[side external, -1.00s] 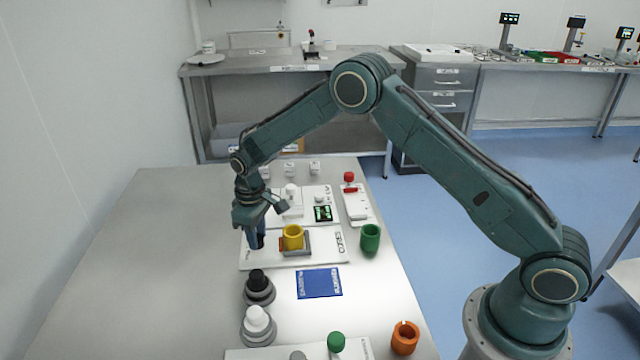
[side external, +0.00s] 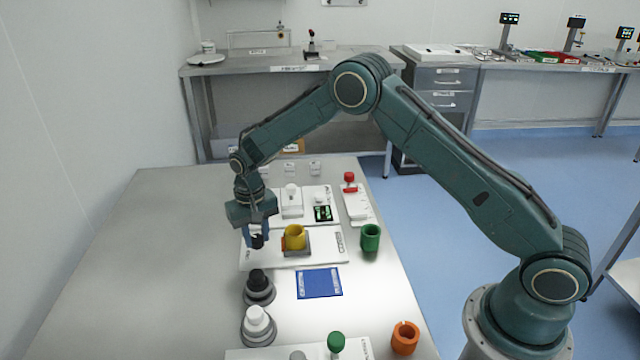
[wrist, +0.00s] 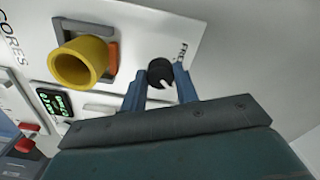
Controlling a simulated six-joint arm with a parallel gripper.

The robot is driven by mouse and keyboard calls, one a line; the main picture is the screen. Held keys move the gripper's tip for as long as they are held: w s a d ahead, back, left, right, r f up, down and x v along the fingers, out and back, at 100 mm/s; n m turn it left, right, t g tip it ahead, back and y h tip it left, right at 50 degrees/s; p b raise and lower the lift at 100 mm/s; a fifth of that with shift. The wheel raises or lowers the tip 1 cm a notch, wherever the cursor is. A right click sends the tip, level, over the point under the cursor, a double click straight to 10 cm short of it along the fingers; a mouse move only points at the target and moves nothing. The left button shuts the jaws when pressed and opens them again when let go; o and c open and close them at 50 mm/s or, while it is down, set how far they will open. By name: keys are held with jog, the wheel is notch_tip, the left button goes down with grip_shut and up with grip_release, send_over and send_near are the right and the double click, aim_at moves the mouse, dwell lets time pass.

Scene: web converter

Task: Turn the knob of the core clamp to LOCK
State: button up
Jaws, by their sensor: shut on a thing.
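The core clamp's black knob (wrist: 160,72) has a white pointer that points down and right in the wrist view. It sits between the two blue fingers of my gripper (wrist: 159,84), which is shut on it. The word FREE (wrist: 182,52) is printed beside the knob; no LOCK marking is readable. A yellow core (wrist: 80,63) sits in the grey clamp with an orange part (wrist: 113,57) beside it. In the side external view my gripper (side external: 257,238) reaches down at the left end of the white CORES board (side external: 325,257), left of the yellow core (side external: 294,237).
A green core (side external: 370,237) stands right of the board. A blue mat (side external: 319,283) lies in front. Black-topped (side external: 259,287) and white-topped (side external: 258,325) holders stand at front left. A panel with a lit screen (side external: 323,213) is behind. The table's left side is clear.

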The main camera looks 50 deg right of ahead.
aim_at(257, 238)
jog(key=shift+w+r, duration=0.1)
dwell(0.3)
jog(key=o, duration=1)
jog(key=shift+r, duration=6.9)
